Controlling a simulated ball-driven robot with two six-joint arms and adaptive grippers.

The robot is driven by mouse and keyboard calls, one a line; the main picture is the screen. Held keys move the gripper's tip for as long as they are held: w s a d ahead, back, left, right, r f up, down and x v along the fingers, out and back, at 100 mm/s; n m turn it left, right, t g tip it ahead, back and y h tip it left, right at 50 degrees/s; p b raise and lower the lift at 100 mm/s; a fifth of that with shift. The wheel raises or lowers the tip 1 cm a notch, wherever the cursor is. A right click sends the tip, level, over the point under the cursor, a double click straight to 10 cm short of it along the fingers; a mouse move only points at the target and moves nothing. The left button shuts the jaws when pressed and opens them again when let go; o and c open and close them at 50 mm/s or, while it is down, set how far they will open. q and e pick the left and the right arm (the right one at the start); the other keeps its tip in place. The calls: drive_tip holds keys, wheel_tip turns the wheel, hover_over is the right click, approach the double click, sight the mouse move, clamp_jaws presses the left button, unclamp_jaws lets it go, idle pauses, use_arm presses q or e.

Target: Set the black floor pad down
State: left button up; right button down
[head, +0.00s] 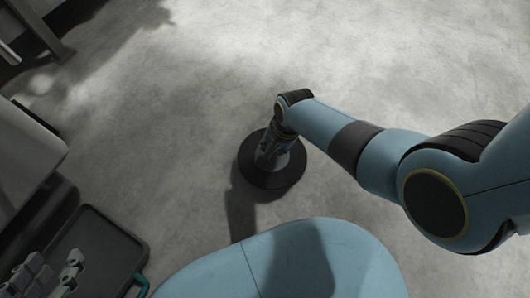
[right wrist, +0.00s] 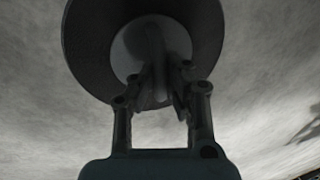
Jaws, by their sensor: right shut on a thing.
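The black floor pad (head: 283,178) is a round dark disc over the pale floor near the middle of the head view. In the right wrist view the pad (right wrist: 88,42) fills the upper middle, with a lighter grey round centre and an upright grip piece. My right gripper (head: 270,155) reaches down over the middle of the pad. In the right wrist view its fingers (right wrist: 160,85) are closed on the grip piece. A dark shadow lies by the pad's lower left edge; I cannot tell whether the pad touches the floor. My left gripper is not in view.
An open dark case (head: 118,238) with a teal handle and several grey pieces lies at the lower left. A grey cabinet-like body (head: 28,155) stands at the left edge. The pale floor (head: 340,50) is clear around the pad and beyond it.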

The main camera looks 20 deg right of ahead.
drive_tip(key=shift+w+a+f+b, duration=0.75)
drive_tip(key=shift+w+f+b, duration=0.25)
drive_tip(key=shift+w+f, duration=0.05)
drive_tip(key=shift+w, duration=0.1)
drive_tip(key=shift+f+b, duration=0.75)
drive_tip(key=shift+f, duration=0.15)
drive_tip(key=shift+f+b, duration=0.75)
drive_tip(key=shift+f, duration=0.1)
use_arm(q)
drive_tip(key=w+d+r+m+t+h, duration=0.1)
drive_tip(key=w+r+t, duration=0.4)
drive_tip(key=r, duration=0.6)
drive_tip(key=w+d+r+m+t+h, duration=0.1)
drive_tip(key=w+r+t+h, duration=0.1)
drive_tip(key=w+r+t, duration=0.3)
wheel_tip(320, 180, up, 6)
drive_tip(key=t, duration=0.3)
drive_tip(key=shift+d+m+h, duration=0.3)
drive_tip(key=shift+d+m, duration=0.1)
use_arm(e)
drive_tip(key=c, duration=1.4)
unclamp_jaws()
use_arm(q)
drive_tip(key=shift+w+r, duration=0.1)
drive_tip(key=shift+r, duration=0.05)
use_arm(e)
drive_tip(key=shift+r, duration=0.1)
